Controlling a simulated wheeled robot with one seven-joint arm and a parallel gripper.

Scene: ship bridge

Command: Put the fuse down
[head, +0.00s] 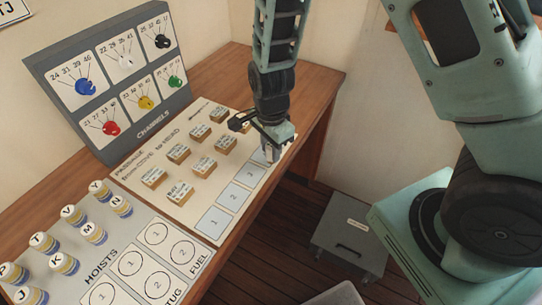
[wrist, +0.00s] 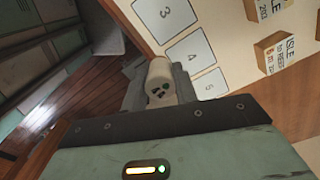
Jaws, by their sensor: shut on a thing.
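My gripper (head: 271,153) hangs over the far right end of the passage board, near the front edge of the desk. The fuse shows beside the numbered squares, close to square 5 (wrist: 209,85) and square 4 (wrist: 188,53). I cannot tell whether it touches anything below. In the head view the fuse is hard to make out between the fingers.
The passage board (head: 165,203) carries several wooden labelled blocks behind its row of squares. A channels panel (head: 115,80) with coloured knobs stands behind. The hoists board (head: 110,255) holds several lettered pegs at left. A grey box (head: 347,247) stands on the floor.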

